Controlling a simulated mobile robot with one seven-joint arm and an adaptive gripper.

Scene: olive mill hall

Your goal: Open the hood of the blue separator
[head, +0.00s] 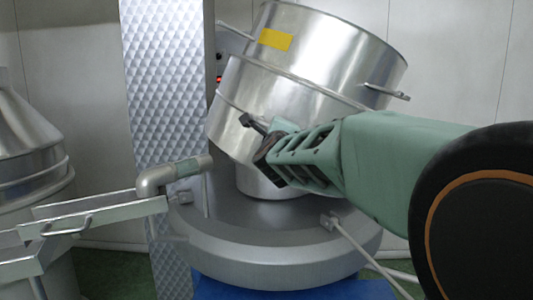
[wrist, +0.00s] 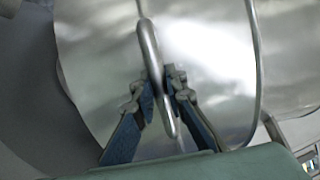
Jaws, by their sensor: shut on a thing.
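The separator has a blue base (head: 290,290) and a wide grey ring body (head: 270,262). Its shiny steel hood (head: 330,50), with a yellow label, is raised and tilted above the body, its top leaning right. A steel inner part (head: 262,184) shows beneath the hood. My gripper (head: 262,135) is at the front of the hood, reaching in from the right. In the wrist view, my gripper's blue fingers (wrist: 161,98) are shut on the hood's bar handle (wrist: 149,45), one on each side. The head view mostly hides this grip.
A quilted metal column (head: 165,80) stands behind left. A pipe elbow (head: 150,182) and a steel trough (head: 75,218) are at left, near another steel machine (head: 30,150). A side handle (head: 388,92) juts from the hood's right. A thin rod (head: 355,245) slants down at right.

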